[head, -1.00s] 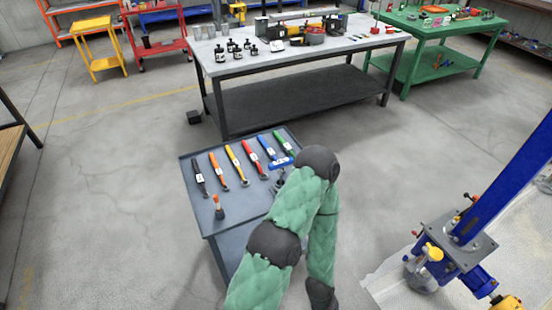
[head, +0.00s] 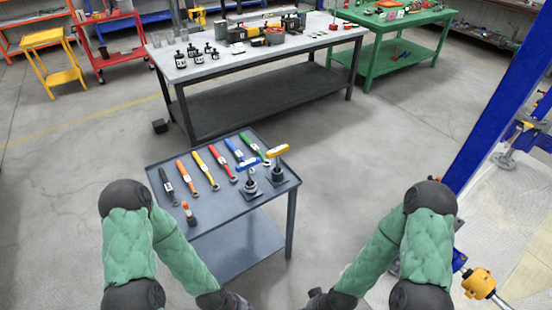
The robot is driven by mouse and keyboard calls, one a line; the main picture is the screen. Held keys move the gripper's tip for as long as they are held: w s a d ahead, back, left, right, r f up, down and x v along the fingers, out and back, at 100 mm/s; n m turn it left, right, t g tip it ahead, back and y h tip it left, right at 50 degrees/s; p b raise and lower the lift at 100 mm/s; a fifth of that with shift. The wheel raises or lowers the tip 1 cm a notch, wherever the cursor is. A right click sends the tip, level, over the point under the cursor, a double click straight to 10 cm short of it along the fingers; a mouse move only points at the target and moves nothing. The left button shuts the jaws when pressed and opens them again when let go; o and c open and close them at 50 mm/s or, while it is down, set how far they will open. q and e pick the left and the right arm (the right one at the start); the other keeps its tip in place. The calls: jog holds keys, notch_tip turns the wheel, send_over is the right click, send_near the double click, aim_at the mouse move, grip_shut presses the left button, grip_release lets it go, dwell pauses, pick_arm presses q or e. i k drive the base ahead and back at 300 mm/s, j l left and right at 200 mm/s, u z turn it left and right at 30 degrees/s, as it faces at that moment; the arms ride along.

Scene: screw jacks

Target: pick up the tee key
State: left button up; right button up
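Two tee-shaped keys stand upright at the right end of the small grey cart (head: 222,215). One has a blue crossbar handle (head: 249,163) and the other a yellow-orange crossbar handle (head: 277,151). Each stands in a dark round base; I cannot tell which is the task's tee key. My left gripper (head: 236,302) and my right gripper (head: 317,297) are low at the bottom edge, in front of the cart and apart from the keys. Both are dark, small and partly cut off, so their fingers cannot be made out.
A row of wrenches with coloured handles (head: 204,170) lies left of the keys, with an orange-topped tool (head: 188,212) at the cart's near left. A long workbench (head: 215,62) stands behind. A blue post (head: 497,105) rises at right. Floor right of the cart is clear.

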aim_at(277, 151)
jog(key=z, duration=1)
jog(key=i+l+z, duration=0.1)
jog(key=i, duration=0.3)
jog(key=i+l+z, duration=0.15)
jog(key=i, duration=0.3)
jog(key=i+l+z, duration=0.1)
jog(key=i, duration=0.35)
jog(key=l+u, duration=0.1)
jog(key=u, duration=2.2)
